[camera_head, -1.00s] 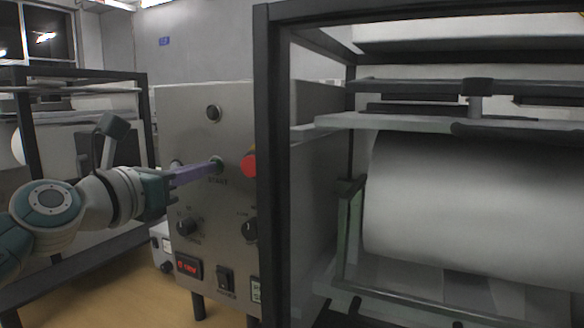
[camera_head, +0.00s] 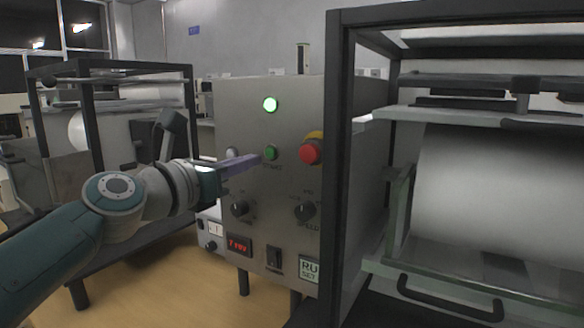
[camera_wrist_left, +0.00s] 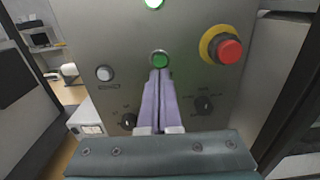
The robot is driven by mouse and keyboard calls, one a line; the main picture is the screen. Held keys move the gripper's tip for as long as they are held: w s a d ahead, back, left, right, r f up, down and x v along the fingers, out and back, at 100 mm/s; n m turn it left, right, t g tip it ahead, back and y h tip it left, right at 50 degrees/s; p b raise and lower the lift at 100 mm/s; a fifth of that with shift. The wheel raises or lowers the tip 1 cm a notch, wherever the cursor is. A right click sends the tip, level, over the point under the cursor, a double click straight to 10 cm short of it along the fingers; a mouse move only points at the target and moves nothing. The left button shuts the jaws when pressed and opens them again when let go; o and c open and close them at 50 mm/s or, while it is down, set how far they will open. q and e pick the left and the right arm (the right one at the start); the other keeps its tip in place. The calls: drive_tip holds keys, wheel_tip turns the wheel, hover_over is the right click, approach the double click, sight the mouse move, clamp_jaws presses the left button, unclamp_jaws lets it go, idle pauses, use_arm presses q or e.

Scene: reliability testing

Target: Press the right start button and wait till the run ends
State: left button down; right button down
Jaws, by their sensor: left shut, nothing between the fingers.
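The grey control panel (camera_head: 232,110) stands left of the framed drum machine. Its green start button (camera_head: 270,152) sits at mid height, and it also shows in the left wrist view (camera_wrist_left: 160,59). A round lamp (camera_head: 270,104) above it is lit bright green. My left gripper (camera_head: 258,158) is shut and empty, its purple fingers pointing at the start button. In the left wrist view the fingertips (camera_wrist_left: 159,73) are just below the button; I cannot tell whether they touch it. A red display (camera_head: 239,245) is lit on the panel. My right gripper is not in view.
A red emergency button with a yellow collar (camera_head: 311,152) is right of the start button. A white button (camera_wrist_left: 105,73) is to its left. Knobs (camera_head: 305,210) and a power switch (camera_head: 274,258) are below. The dark frame (camera_head: 340,180) with a large white drum (camera_head: 500,195) stands at right.

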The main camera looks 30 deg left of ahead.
use_arm(q)
drive_tip(key=s+a, duration=0.1)
drive_tip(key=s, duration=0.8)
drive_tip(key=shift+s+p, duration=0.15)
drive_tip(key=shift+p, duration=0.2)
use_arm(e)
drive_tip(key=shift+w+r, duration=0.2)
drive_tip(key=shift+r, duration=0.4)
